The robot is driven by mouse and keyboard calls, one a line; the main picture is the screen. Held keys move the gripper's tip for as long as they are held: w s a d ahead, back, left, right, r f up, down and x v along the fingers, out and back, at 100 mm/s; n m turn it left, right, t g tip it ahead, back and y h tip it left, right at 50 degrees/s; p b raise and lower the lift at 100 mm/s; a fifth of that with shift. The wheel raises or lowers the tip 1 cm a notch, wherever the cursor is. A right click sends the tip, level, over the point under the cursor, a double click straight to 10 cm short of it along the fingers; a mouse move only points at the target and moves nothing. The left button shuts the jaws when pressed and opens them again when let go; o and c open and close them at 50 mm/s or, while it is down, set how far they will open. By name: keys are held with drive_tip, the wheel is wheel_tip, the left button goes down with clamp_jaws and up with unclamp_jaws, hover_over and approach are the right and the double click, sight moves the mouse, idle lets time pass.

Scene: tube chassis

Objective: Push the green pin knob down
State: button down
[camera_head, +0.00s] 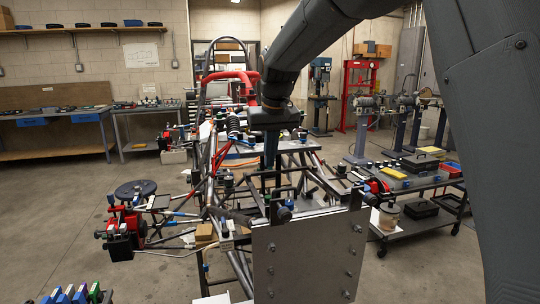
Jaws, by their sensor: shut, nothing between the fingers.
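My gripper (269,165) points down from my dark arm, over the middle of the tube chassis (238,262). Its fingers are shut and empty, and their tips are hard to separate from the dark parts behind and below them. I cannot make out the green pin knob with certainty. Small fittings crowd the chassis around and under my gripper, and my arm and gripper hide part of it. I cannot tell whether my gripper touches anything.
A grey plate (310,262) with bolts stands upright at the chassis front. A dark cart (415,232) with boxes and a jar is at the right. Blue and green blocks (75,294) show at the lower left. Workbenches (62,113) line the left wall.

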drive_tip(key=p, duration=0.3)
hover_over(268, 197)
drive_tip(key=f, duration=0.9)
drive_tip(key=shift+s+d, duration=0.1)
drive_tip(key=shift+s, duration=0.1)
drive_tip(key=shift+f, duration=0.75)
drive_tip(key=shift+f+b, duration=0.35)
drive_tip(key=shift+f, duration=0.75)
wheel_tip(268, 197, up, 5)
drive_tip(key=p, duration=0.2)
drive_tip(key=shift+r+p, duration=0.1)
drive_tip(key=shift+p, duration=0.3)
drive_tip(key=b+v, duration=0.3)
drive_tip(key=v, duration=0.6)
